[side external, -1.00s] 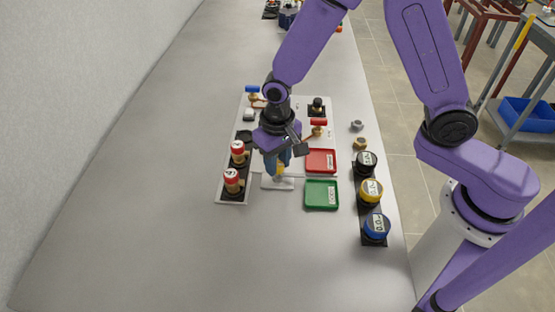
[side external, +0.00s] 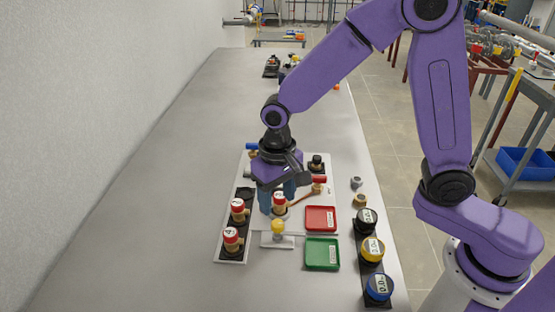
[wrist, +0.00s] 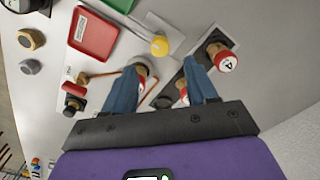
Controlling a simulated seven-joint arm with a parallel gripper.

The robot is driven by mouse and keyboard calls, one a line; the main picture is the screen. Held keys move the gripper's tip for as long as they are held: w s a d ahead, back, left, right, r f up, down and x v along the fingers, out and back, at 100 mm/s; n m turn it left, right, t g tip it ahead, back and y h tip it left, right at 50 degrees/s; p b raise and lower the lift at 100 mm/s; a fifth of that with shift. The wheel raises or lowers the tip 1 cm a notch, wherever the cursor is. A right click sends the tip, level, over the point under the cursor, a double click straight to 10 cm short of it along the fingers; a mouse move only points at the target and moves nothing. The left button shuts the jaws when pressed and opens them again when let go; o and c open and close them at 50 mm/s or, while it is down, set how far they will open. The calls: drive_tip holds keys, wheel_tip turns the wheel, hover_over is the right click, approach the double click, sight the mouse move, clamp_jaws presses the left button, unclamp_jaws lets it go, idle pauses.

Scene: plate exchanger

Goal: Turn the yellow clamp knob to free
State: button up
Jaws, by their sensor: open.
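The yellow clamp knob (side external: 277,227) stands on a small pale bracket on the white board, left of the two trays. It also shows in the wrist view (wrist: 159,45) as a round yellow knob, beyond the fingertips and clear of them. I cannot tell whether it is turned to free. My gripper (side external: 276,204) is open, fingers pointing down, above the board and behind the knob in the side view. The wrist view shows the blue fingers (wrist: 165,68) well apart. A red-and-white-capped brass fitting (side external: 280,199) shows between or behind the fingers; contact is unclear.
Two more red-capped fittings (side external: 238,209) (side external: 232,239) stand left of the knob. A red tray (side external: 320,217) and green tray (side external: 322,252) lie to its right. Black, yellow and blue dials (side external: 372,249) line the right edge. A red-handled valve (side external: 318,180) stands near my gripper.

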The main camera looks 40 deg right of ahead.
wheel_tip(320, 180, up, 10)
idle(0.4)
